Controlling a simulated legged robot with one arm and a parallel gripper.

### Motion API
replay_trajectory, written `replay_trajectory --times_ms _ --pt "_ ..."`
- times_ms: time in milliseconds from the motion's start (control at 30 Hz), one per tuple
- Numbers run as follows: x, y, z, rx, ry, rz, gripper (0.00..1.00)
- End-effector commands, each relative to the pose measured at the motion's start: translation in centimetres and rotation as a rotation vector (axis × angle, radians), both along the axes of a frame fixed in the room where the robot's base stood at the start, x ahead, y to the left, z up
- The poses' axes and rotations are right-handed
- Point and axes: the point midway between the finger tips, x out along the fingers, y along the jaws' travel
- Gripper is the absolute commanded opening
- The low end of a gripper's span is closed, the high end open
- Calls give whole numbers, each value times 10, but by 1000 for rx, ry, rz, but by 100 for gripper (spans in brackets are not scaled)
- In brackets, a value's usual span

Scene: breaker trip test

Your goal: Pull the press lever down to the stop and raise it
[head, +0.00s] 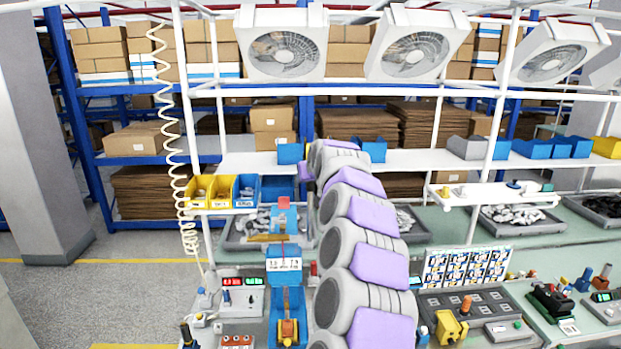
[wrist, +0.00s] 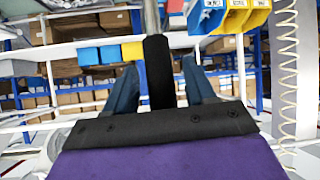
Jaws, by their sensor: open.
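The press (head: 285,262) is a blue upright machine with a red top on the bench, left of my arm in the head view. In the wrist view the press lever shows as a black cylindrical grip (wrist: 158,75) on a metal rod. My gripper (wrist: 160,64) is open, with one blue-grey finger on each side of the black grip. Gaps show between the grip and both fingers, so it is not clamped. In the head view my arm hides the fingers and the lever grip.
Yellow and blue bins (head: 222,190) stand behind the press, beside a coiled hose (head: 173,130). A control box (head: 240,296) stands left of the press. A grey tray of parts (head: 236,236) lies behind it. White frame posts and fans (head: 286,48) rise above the bench.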

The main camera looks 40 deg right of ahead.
Motion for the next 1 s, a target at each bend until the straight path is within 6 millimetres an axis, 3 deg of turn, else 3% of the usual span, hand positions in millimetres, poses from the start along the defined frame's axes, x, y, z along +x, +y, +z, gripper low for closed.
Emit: replay_trajectory --times_ms 367,1000 --pt "-13 6 8 2 0 2 55" --pt "-101 40 73 -1 -4 -1 55"
